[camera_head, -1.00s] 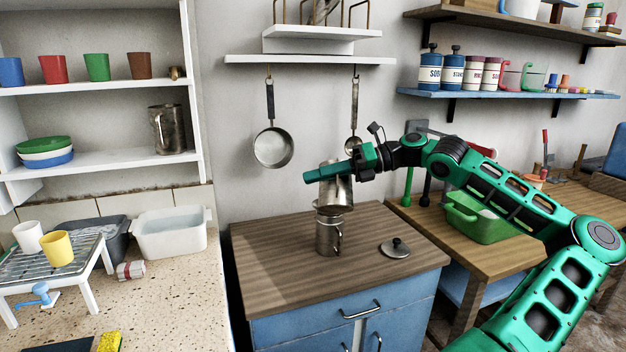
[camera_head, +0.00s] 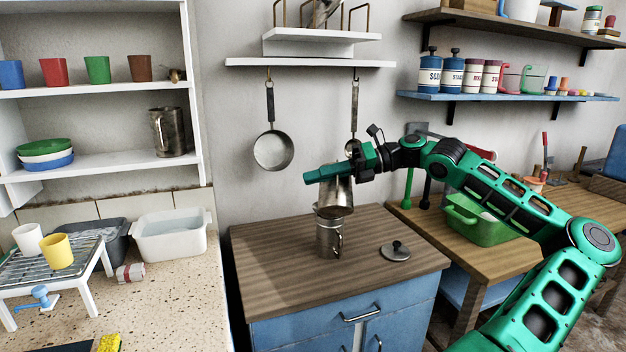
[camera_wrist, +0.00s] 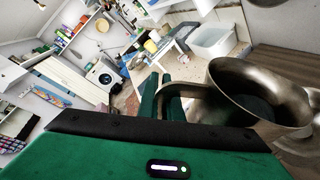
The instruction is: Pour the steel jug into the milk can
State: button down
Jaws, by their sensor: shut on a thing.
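The steel jug (camera_head: 337,192) is in my gripper (camera_head: 350,170), above the milk can. It looks tilted, with its lower end toward the can's mouth. In the wrist view the jug (camera_wrist: 262,92) shows its wide rim and dark inside, and the green fingers (camera_wrist: 163,98) are at its handle. The milk can (camera_head: 329,238), a small metal can with a side handle, stands upright on the wooden cabinet top. I cannot tell whether jug and can touch, or whether liquid is flowing.
A round lid with a black knob (camera_head: 396,251) lies right of the can on the cabinet top (camera_head: 275,265). A pan (camera_head: 273,150) and a ladle hang on the wall behind. A green basin (camera_head: 480,222) stands on the bench at right. The cabinet top's left and front are clear.

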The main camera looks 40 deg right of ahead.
jog(key=shift+r, duration=0.1)
jog(key=shift+w+d+r+m, duration=0.2)
jog(key=shift+w+m, duration=0.1)
jog(key=shift+m, duration=0.1)
jog(key=shift+w+d, duration=0.15)
dwell(0.9)
jog(key=shift+w+d+m+y, duration=0.2)
jog(key=shift+w+m+y, duration=0.1)
jog(key=shift+m, duration=0.1)
jog(key=shift+w+d+r+g, duration=0.1)
jog(key=shift+g, duration=0.2)
dwell(1.2)
jog(key=shift+w+d+m, duration=0.2)
jog(key=shift+m, duration=0.3)
dwell(0.4)
jog(key=shift+w+d+y, duration=0.1)
jog(key=shift+w+y, duration=0.05)
jog(key=shift+y, duration=0.15)
dwell(0.5)
jog(key=shift+w+d+m, duration=0.2)
jog(key=shift+w+m, duration=0.05)
jog(key=shift+m, duration=0.25)
